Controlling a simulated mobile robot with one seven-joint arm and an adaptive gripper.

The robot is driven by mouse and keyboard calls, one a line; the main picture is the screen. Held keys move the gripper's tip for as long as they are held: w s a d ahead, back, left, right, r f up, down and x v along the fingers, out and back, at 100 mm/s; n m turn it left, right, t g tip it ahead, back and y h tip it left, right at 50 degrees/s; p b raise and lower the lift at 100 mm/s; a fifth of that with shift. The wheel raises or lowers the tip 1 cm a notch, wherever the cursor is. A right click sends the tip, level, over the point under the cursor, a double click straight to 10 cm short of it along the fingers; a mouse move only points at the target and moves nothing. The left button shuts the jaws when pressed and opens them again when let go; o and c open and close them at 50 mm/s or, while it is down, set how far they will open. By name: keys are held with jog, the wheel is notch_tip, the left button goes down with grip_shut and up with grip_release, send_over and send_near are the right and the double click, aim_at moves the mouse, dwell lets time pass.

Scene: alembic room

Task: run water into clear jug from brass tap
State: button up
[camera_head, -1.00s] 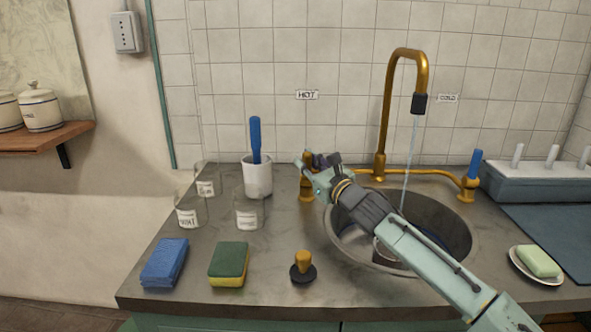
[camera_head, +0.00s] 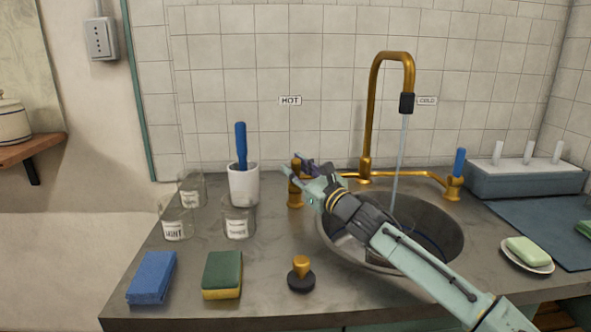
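The brass tap (camera_head: 370,120) arches over the round metal sink (camera_head: 455,245), and a thin stream of water (camera_head: 400,150) falls from its black nozzle. A container that may be the clear jug shows in part inside the sink, but my arm hides most of it. My gripper (camera_head: 308,170) is at the brass valve (camera_head: 295,190) left of the sink, under the HOT label. The fingers overlap the valve's top, and I cannot tell whether they touch or grip it. The right-hand brass valve (camera_head: 453,188), with a blue upright handle, is apart from my gripper.
Labelled glass jars (camera_head: 238,222) and a white cup (camera_head: 244,188) with a blue-handled tool stand left of my gripper. A blue cloth (camera_head: 152,277), a sponge (camera_head: 222,275) and a brass-topped stopper (camera_head: 301,275) lie at the front. A soap dish (camera_head: 527,262) is at right.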

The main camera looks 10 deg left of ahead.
jog(key=shift+o, duration=1.1)
jog(key=shift+f, duration=0.1)
jog(key=v, duration=1.2)
